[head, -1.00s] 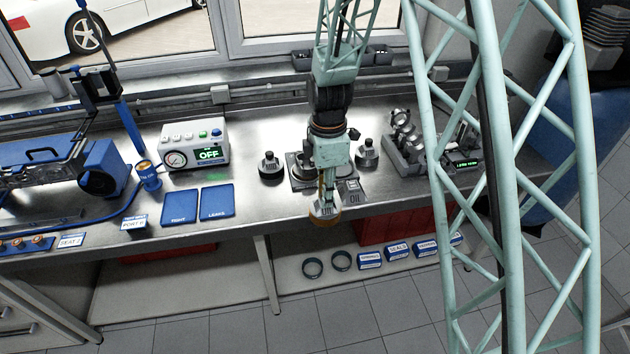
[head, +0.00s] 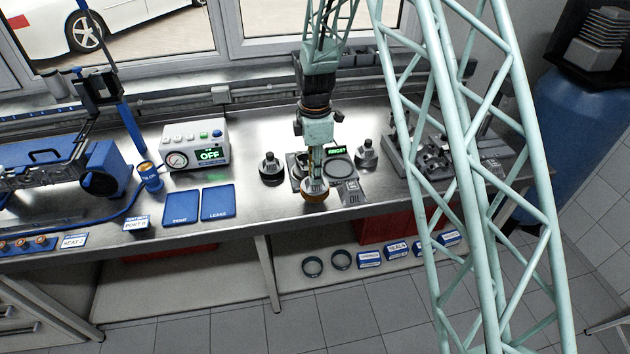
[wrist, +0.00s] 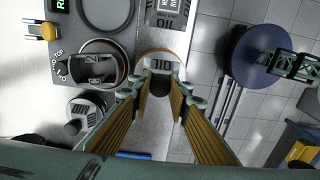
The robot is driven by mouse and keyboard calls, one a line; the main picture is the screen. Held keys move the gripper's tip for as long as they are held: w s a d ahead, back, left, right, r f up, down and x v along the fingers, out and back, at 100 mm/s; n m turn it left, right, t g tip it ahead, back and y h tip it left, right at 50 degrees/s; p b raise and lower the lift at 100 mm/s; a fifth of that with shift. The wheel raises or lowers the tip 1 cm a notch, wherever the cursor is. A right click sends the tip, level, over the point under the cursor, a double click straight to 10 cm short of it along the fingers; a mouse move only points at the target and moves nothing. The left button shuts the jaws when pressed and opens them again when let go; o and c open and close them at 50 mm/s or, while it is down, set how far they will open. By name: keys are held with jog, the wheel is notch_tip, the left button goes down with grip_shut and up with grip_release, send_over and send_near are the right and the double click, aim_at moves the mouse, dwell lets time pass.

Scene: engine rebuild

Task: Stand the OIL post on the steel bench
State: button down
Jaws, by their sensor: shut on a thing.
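The OIL post (head: 316,194) has a round brass-coloured base and a pale OIL label. It is between the fingers of my gripper (head: 315,178) near the bench's front edge in the head view. In the wrist view the post (wrist: 161,65) shows its label beyond the fingertips of my gripper (wrist: 160,92), which is shut on it. The post looks upright. I cannot tell whether its base touches the steel bench (head: 250,199).
A grey fixture with a round ring (head: 339,167) stands just behind. Dark knobbed parts stand left (head: 271,170) and right (head: 366,155) of it. Blue TIGHT (head: 181,206) and LEAKS (head: 217,202) pads lie left, with bare bench between. Boxes (head: 369,259) sit on the low shelf.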

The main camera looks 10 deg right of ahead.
jog(key=shift+f, duration=0.15)
jog(key=shift+f+p, duration=0.3)
jog(key=shift+f, duration=1.3)
jog(key=shift+f, duration=0.1)
jog(key=c, duration=2.4)
grip_release()
jog(key=shift+r, duration=0.2)
jog(key=shift+r+b, duration=0.4)
jog(key=shift+r, duration=5.55)
jog(key=shift+r, duration=0.1)
